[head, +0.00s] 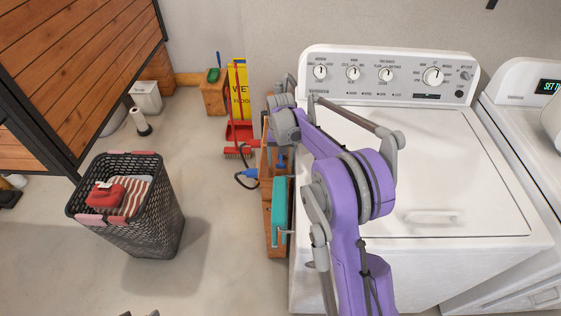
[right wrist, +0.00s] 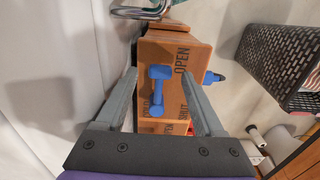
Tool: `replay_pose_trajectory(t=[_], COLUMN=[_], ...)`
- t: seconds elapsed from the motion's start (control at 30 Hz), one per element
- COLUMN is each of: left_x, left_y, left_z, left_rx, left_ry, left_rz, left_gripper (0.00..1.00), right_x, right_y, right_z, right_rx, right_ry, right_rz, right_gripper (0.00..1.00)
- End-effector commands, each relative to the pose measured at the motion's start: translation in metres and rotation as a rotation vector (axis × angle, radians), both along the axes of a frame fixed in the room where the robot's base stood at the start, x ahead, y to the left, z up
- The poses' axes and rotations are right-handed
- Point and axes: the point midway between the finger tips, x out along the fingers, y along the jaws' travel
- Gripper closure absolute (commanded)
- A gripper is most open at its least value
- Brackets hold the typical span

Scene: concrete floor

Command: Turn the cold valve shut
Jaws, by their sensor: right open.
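The cold valve's blue handle (right wrist: 158,88) is on the face of a wooden box (right wrist: 165,50) marked OPEN and SHUT; a partly covered word on it seems to be COLD. In the right wrist view my right gripper (right wrist: 158,74) is open. Its two grey fingers stand on either side of the handle, with visible gaps. I cannot tell how deep they reach. In the head view my purple right arm reaches down to the wooden box (head: 278,230) left of the washer, and the fingertips are hard to make out. Two small grey tips at the bottom edge may be my left gripper (head: 139,313).
The white washer (head: 440,190) stands close on the right. A second blue fitting with a dark end (head: 249,173) sticks out left of the box. A teal object (head: 280,208) is at the box's near end. A black laundry basket (head: 150,225) stands at left, with bare floor between.

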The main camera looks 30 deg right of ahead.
Motion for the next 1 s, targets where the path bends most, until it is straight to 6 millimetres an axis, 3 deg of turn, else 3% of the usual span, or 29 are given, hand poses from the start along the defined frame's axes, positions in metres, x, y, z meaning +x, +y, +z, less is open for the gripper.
replay_pose_trajectory(t=[0.4, 0.8, 1.0], left_x=[-0.0001, -0.0001, -0.0001], left_y=[0.0000, 0.0000, 0.0000], left_z=[-0.0003, -0.0003, -0.0003], left_rx=[0.000, 0.000, 0.000], left_ry=[0.000, 0.000, 0.000], left_rz=[0.000, 0.000, 0.000], left_gripper=[0.50, 0.50, 0.50], right_x=[0.0000, 0.0000, 0.0000], right_y=[0.0002, 0.0001, 0.0001], right_z=[-0.0106, -0.0103, -0.0102], right_rx=[0.000, 0.000, 0.000], right_ry=[0.000, 0.000, 0.000], right_rz=[0.000, 0.000, 0.000], right_gripper=[0.30, 1.00, 1.00])
